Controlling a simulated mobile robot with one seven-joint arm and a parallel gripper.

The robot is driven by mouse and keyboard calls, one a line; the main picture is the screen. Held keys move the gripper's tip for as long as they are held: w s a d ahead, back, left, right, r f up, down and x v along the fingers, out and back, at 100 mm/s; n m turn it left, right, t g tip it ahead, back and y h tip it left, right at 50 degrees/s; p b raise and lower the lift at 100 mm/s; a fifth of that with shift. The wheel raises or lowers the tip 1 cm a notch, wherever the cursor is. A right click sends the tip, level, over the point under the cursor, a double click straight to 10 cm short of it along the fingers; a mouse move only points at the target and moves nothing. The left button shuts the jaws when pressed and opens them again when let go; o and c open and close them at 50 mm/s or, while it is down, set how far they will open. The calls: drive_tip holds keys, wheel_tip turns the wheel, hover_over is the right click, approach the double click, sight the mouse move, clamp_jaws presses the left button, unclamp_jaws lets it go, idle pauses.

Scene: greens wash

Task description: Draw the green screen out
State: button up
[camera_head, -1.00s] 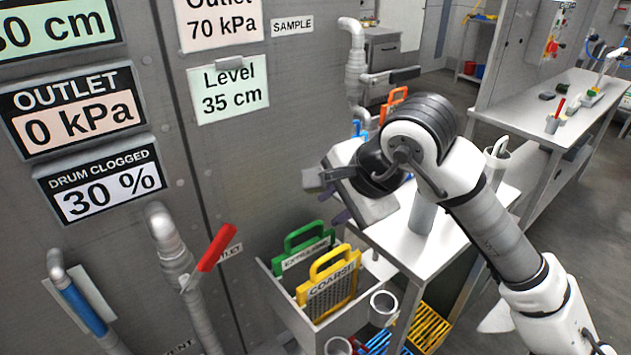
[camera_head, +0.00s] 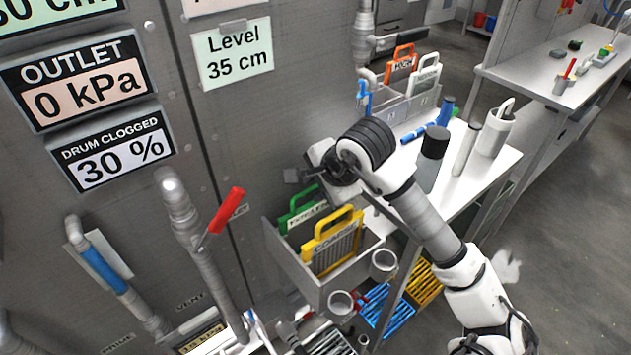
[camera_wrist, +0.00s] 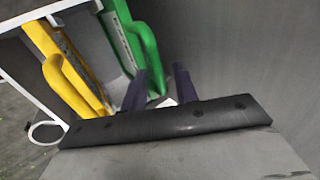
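The green screen (camera_head: 298,212) stands in a grey wall-side holder (camera_head: 300,270), behind the yellow screen marked COARSE (camera_head: 335,240). Its green handle rises above the holder's rim. My gripper is just above and behind it in the head view, where its fingertips are mostly hidden. In the wrist view, my gripper (camera_wrist: 160,78) has its two dark fingers apart. The green screen's handle (camera_wrist: 140,42) reaches down to the gap between them, close to the left finger. I cannot tell whether they touch. The yellow screen's handle (camera_wrist: 72,82) lies left of the fingers.
A white table (camera_head: 480,165) at the right carries bottles and a grey rack (camera_head: 410,105) with orange and white screens. A red-handled valve (camera_head: 226,210) stands left of the holder. Blue and yellow grates lie below.

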drive_tip(key=shift+w+a+f, duration=0.15)
drive_tip(key=shift+w+f, duration=0.15)
drive_tip(key=shift+f, duration=0.15)
clamp_jaws()
drive_tip(key=shift+r, duration=0.15)
wheel_tip(320, 180, up, 15)
drive_tip(key=p, duration=0.4)
drive_tip(key=shift+p, duration=0.4)
idle(0.9)
idle(0.3)
